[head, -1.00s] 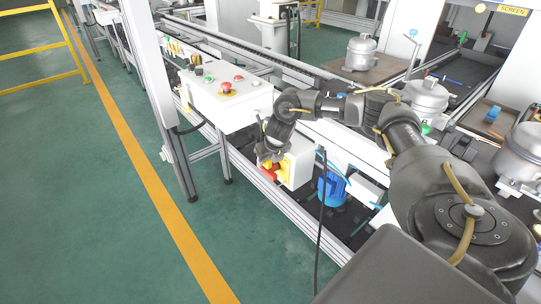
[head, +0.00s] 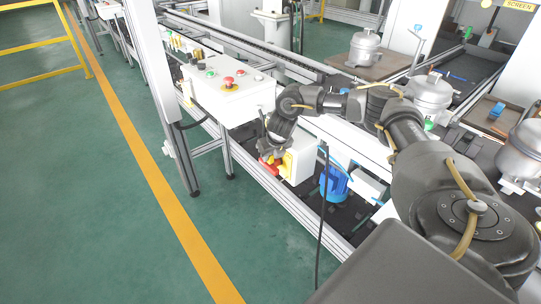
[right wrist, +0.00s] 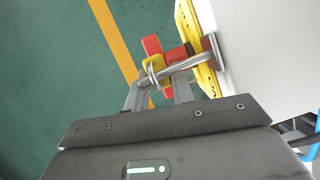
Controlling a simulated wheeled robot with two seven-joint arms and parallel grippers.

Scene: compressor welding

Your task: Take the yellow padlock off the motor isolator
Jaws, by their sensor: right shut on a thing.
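The motor isolator (head: 300,158) is a white box with a yellow plate (right wrist: 194,44) and a red handle (right wrist: 154,54). The small yellow padlock (right wrist: 152,73) is in the right wrist view, beside the red handle. Its long silver shackle (right wrist: 185,65) runs right to the isolator's front, still across the handle area; I cannot tell whether it is closed. My right gripper (right wrist: 156,92) is shut on the padlock, its fingers on either side of the body. In the head view my right gripper (head: 268,155) hides the padlock. My left gripper is not in view.
A white control box (head: 230,92) with red and green buttons stands left of my right arm. A blue motor (head: 333,183) sits right of the isolator, with a black cable (head: 322,215) hanging in front. Metal frame rails run below. The green floor (head: 90,200) at left is clear.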

